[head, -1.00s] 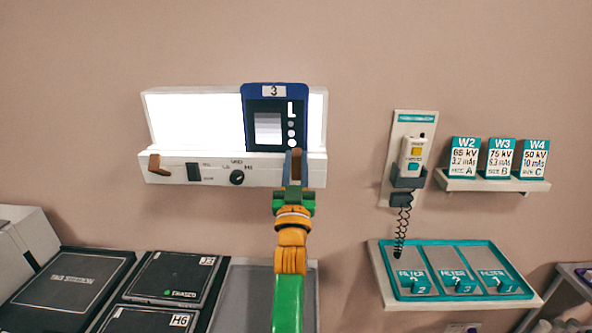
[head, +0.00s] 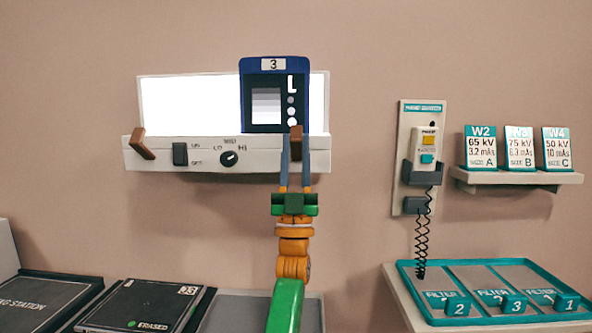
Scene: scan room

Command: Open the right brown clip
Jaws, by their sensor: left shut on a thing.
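The right brown clip (head: 296,138) stands upright on the front ledge of the white lightbox (head: 215,152), over the lower right corner of a blue-framed film (head: 274,66) marked 3. My left gripper (head: 295,160) comes up from below, its two grey fingers on either side of the clip's lower part, shut on it. The fingers hide part of the clip's lower end. The left brown clip (head: 142,143) sits slanted at the ledge's left end. My right gripper is not in view.
A switch (head: 180,154) and a knob (head: 229,158) are on the ledge. To the right are a corded handset (head: 426,146), a card shelf (head: 515,182) and a teal filter tray (head: 410,292). Dark cassettes (head: 140,305) lie below left. The wall below the lightbox is clear.

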